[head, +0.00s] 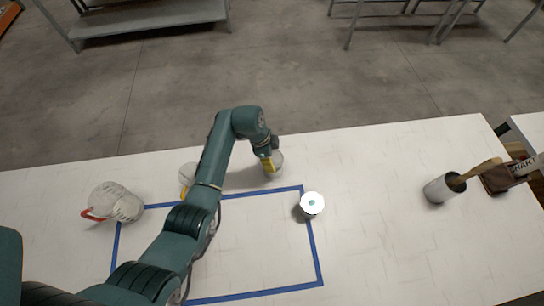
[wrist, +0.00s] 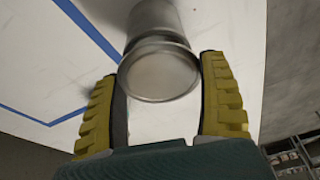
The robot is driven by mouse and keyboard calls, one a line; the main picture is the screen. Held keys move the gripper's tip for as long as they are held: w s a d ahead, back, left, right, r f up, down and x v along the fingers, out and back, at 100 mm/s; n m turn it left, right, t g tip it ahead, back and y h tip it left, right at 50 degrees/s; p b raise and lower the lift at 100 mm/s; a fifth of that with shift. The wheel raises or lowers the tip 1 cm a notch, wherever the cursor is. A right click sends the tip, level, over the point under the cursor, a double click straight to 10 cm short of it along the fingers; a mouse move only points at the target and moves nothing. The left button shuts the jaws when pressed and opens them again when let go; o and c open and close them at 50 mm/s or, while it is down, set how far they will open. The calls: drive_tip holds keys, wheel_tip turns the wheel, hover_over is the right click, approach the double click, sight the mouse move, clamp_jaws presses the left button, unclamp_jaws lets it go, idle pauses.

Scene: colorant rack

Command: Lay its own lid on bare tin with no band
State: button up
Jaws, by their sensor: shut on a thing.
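My gripper (wrist: 163,95) has its two yellow-padded fingers on either side of a round, plain metal lid (wrist: 160,72) and is shut on it. A bare metal tin (wrist: 152,20) shows directly behind the lid in the wrist view. I cannot tell whether lid and tin touch. In the head view my gripper (head: 268,164) points down beside a pale tin (head: 278,164) behind the blue tape outline, partly hidden by the fingers. Another tin (head: 187,174) is mostly hidden behind my arm. A white-topped tin (head: 312,203) stands at the outline's right edge.
A metal cup with a brush (head: 440,189) and a brown box (head: 505,177) stand at the right. The blue tape outline (head: 314,245) marks the table; the table right of it is mostly clear.

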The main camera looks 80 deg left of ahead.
drive_tip(key=shift+f+b, duration=0.45)
drive_tip(key=shift+f, duration=0.25)
drive_tip(key=o, duration=0.7)
drive_tip(key=v, duration=1.2)
